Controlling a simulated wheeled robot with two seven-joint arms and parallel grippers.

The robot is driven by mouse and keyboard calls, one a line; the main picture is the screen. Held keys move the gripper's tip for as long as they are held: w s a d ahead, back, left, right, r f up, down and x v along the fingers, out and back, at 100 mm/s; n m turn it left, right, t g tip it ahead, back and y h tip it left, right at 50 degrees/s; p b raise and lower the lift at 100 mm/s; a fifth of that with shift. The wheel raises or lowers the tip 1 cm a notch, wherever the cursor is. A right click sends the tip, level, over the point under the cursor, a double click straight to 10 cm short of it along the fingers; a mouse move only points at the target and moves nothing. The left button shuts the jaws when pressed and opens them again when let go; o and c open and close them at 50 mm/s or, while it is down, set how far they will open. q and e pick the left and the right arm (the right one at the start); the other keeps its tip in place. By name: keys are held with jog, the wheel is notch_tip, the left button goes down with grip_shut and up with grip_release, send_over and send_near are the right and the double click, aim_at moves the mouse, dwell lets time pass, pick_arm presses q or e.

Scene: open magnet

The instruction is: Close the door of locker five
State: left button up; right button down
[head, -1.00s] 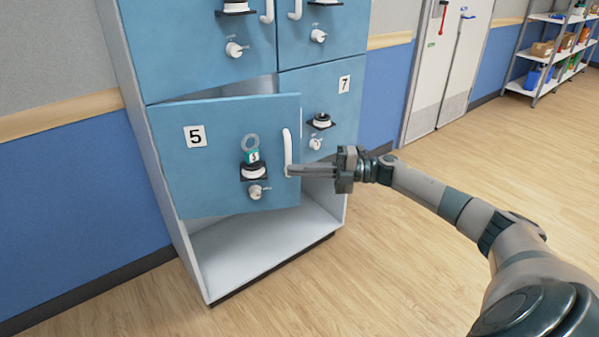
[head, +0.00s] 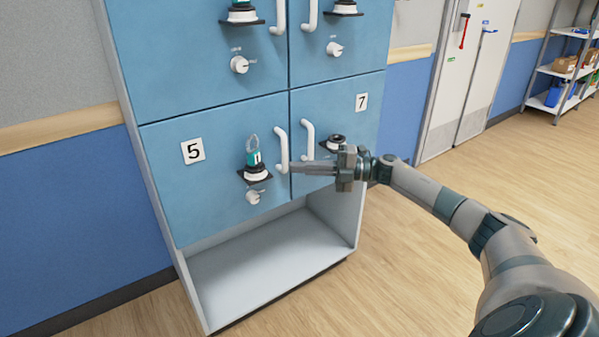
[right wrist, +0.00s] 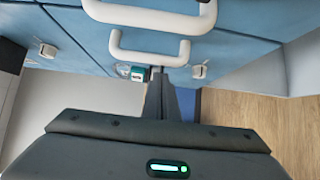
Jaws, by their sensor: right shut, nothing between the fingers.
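The door of locker five (head: 215,207) is blue with a "5" label and sits flush with the locker front in the head view. Its white handle (head: 282,152) is near its right edge. A green-and-white item (head: 253,162) rests on a small black shelf on the door, above a white knob (head: 254,197). My right gripper (head: 293,167) is shut and empty, its fingertips at the right edge of door five, by the lower end of the handle. The right wrist view shows its fingers (right wrist: 163,100) below two white handles. My left gripper is out of view.
Door seven (head: 361,125) is closed at the right, with its own handle (head: 307,140) beside my fingers. An open lower compartment (head: 265,262) lies beneath the doors. Clear wooden floor (head: 420,290) stretches to the right, toward a white double door and shelving.

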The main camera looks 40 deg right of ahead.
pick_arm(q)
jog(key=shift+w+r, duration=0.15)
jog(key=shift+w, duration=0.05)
pick_arm(e)
jog(key=shift+w+d, duration=0.1)
jog(key=shift+w, duration=0.15)
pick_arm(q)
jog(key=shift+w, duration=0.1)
pick_arm(e)
jog(key=shift+s, duration=0.1)
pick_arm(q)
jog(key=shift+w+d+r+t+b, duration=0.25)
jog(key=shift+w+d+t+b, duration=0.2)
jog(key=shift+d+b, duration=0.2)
pick_arm(e)
jog(key=v, duration=1.7)
jog(key=shift+d, duration=0.2)
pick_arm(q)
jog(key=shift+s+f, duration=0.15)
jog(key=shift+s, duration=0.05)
pick_arm(e)
jog(key=shift+a, duration=0.1)
